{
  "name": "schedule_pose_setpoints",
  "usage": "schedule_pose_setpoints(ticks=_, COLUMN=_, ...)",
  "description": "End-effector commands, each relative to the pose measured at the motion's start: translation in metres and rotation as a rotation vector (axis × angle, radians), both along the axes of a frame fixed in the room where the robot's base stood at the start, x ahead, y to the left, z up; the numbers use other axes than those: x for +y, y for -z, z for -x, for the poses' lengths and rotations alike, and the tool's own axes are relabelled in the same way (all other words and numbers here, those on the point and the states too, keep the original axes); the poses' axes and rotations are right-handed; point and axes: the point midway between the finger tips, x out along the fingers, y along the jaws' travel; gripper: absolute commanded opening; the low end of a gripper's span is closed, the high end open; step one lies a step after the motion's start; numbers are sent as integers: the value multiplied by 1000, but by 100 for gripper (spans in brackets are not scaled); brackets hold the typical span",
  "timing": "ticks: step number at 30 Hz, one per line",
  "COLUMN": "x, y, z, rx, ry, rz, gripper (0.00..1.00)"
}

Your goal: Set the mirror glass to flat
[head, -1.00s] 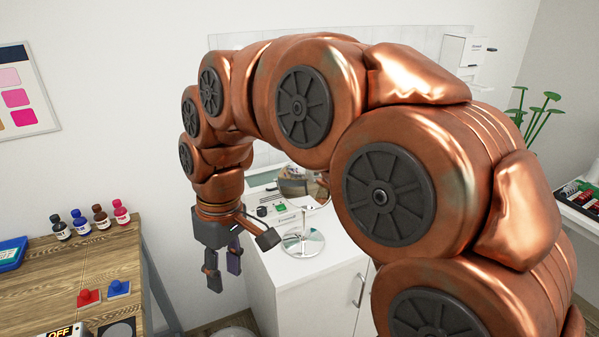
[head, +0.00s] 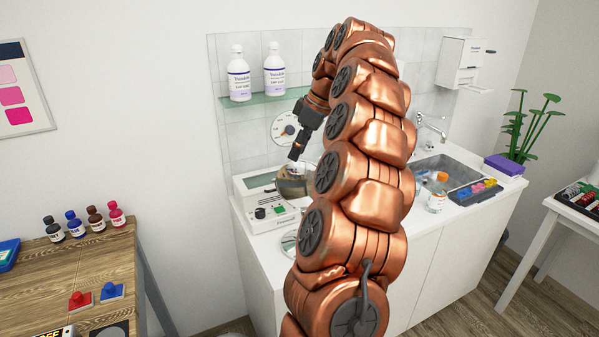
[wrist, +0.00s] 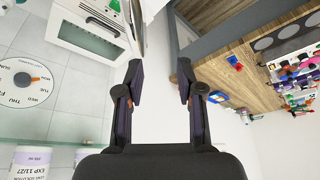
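The mirror stands on the white counter, its round base (head: 289,243) partly hidden by my arm. Its glass (head: 291,184) is tilted up from flat and reflects copper and brown; its right side is hidden behind my arm. In the wrist view what seems to be the glass (wrist: 138,22) shows nearly edge-on at the top, ahead and slightly left of my fingers. My gripper (head: 296,153) is just above the glass's top edge in the head view; I cannot tell whether they touch. In the wrist view my gripper (wrist: 160,72) is open, with nothing between its fingers.
A white device (head: 262,204) with a green button stands behind the mirror. Above are a wall dial (head: 284,128) and a glass shelf (head: 262,98) with two bottles. A sink (head: 445,175) and a jar (head: 437,197) are right of my arm. A wooden table (head: 110,265) is at left.

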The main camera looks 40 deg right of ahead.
Motion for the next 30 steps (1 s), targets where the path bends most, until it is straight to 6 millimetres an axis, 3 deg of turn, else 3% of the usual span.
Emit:
schedule_pose_setpoints(ticks=3, x=-25, y=3, z=6, rx=-14, ry=11, rz=15, gripper=37)
schedule_pose_setpoints(ticks=7, x=-34, y=6, z=9, rx=-17, ry=11, rz=19, gripper=37)
schedule_pose_setpoints(ticks=14, x=-34, y=13, z=6, rx=-19, ry=12, rz=21, gripper=37)
schedule_pose_setpoints(ticks=30, x=-24, y=58, z=-11, rx=-18, ry=10, rz=19, gripper=37)
